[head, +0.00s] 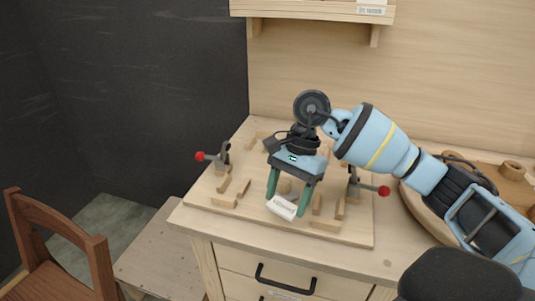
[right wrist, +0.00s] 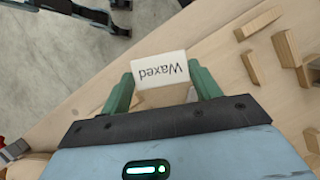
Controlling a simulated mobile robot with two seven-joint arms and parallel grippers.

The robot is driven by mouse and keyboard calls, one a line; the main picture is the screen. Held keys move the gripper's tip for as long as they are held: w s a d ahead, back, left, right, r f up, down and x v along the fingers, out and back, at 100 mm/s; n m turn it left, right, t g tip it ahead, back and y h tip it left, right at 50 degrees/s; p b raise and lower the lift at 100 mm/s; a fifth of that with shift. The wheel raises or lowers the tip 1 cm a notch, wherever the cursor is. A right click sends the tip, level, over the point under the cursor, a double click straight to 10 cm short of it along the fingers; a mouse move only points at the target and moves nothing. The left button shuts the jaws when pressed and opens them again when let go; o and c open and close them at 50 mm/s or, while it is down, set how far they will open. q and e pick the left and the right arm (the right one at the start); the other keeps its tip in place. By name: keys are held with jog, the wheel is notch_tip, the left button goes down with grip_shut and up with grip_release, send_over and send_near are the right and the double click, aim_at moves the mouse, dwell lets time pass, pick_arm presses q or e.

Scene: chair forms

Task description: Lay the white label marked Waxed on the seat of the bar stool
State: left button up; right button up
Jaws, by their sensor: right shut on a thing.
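The white label marked Waxed (head: 281,207) is between the green fingertips of my right gripper (head: 288,199), over the front part of a wooden jig board. In the right wrist view the label (right wrist: 160,70) shows its printed face, upside down, and my right gripper (right wrist: 163,92) is shut on it. I cannot tell whether the label touches the board beneath. I cannot make out the bar stool for certain. My left gripper is not in view.
The jig board (head: 350,236) lies on a drawer cabinet (head: 235,256) and carries several wooden blocks and red-knobbed clamps (head: 208,156). A low pale wooden top (head: 150,250) stands left of the cabinet. A brown chair (head: 58,262) is at far left. A shelf (head: 310,12) hangs above.

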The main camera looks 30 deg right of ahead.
jog(key=s+a+f+n+g+h, duration=0.2)
jog(key=s+a+f+n+h, duration=0.2)
jog(key=n, duration=1)
jog(key=s+a+f, duration=0.1)
jog(key=s+a, duration=0.2)
jog(key=s, duration=0.2)
jog(key=shift+s+a+f+g, duration=0.15)
jog(key=shift+s+a+g, duration=0.15)
jog(key=shift+a+g, duration=0.1)
